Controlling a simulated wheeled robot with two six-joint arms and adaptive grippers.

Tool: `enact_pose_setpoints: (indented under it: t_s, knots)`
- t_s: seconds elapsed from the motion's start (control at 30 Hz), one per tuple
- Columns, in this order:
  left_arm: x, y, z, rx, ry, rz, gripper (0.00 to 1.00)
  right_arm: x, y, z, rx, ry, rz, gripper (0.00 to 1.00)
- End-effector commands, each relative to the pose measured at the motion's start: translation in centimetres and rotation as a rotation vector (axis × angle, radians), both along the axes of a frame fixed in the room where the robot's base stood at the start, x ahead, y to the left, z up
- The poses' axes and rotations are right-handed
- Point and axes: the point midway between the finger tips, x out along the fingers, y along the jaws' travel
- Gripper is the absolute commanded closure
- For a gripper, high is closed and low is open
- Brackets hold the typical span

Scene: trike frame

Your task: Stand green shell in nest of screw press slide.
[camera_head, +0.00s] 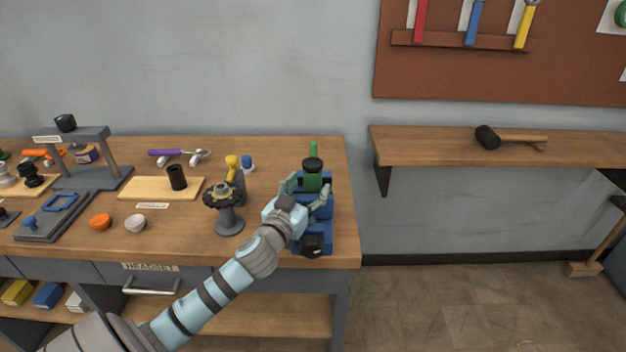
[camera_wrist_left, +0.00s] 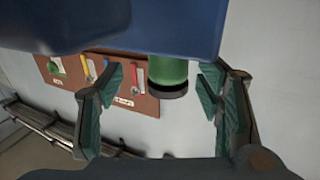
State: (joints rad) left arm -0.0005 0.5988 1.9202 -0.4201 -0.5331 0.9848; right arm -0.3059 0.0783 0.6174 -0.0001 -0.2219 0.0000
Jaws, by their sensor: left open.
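The green shell (camera_head: 313,182) stands upright at the blue screw press (camera_head: 318,230), with a dark rim at its top. In the left wrist view the shell (camera_wrist_left: 168,70) shows upside down, its lower end hidden behind blue press parts (camera_wrist_left: 190,25). I cannot see the nest or how the shell sits in it. My left gripper (camera_head: 306,190) is open around the shell, one finger on each side. In the left wrist view, gaps show between the shell and both fingers (camera_wrist_left: 162,84). My right gripper is not in view.
A black cylinder (camera_head: 177,177) stands on a pale board. The press is close to the workbench's right end (camera_head: 345,225).

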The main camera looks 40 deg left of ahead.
Motion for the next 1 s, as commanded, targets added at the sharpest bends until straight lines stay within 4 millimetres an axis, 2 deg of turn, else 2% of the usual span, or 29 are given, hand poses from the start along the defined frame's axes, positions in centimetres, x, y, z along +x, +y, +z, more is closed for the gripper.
enact_pose_setpoints:
  t_s: [0.3,0.53,0.57,0.9,1.0]
  knots:
    - [4.5,2.1,0.4,-0.001,-0.001,0.003,0.40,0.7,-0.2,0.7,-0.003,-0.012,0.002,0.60]
    - [4.9,2.2,0.2,0.004,0.001,0.002,0.40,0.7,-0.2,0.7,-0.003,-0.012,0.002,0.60]
    - [4.9,2.2,0.2,0.004,0.001,0.002,0.43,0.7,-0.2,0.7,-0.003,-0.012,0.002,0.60]
    - [4.8,2.3,0.2,0.004,0.002,0.003,0.97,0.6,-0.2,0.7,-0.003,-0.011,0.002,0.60]
    - [4.8,2.3,0.2,0.004,0.002,0.003,1.00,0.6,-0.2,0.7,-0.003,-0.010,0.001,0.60]
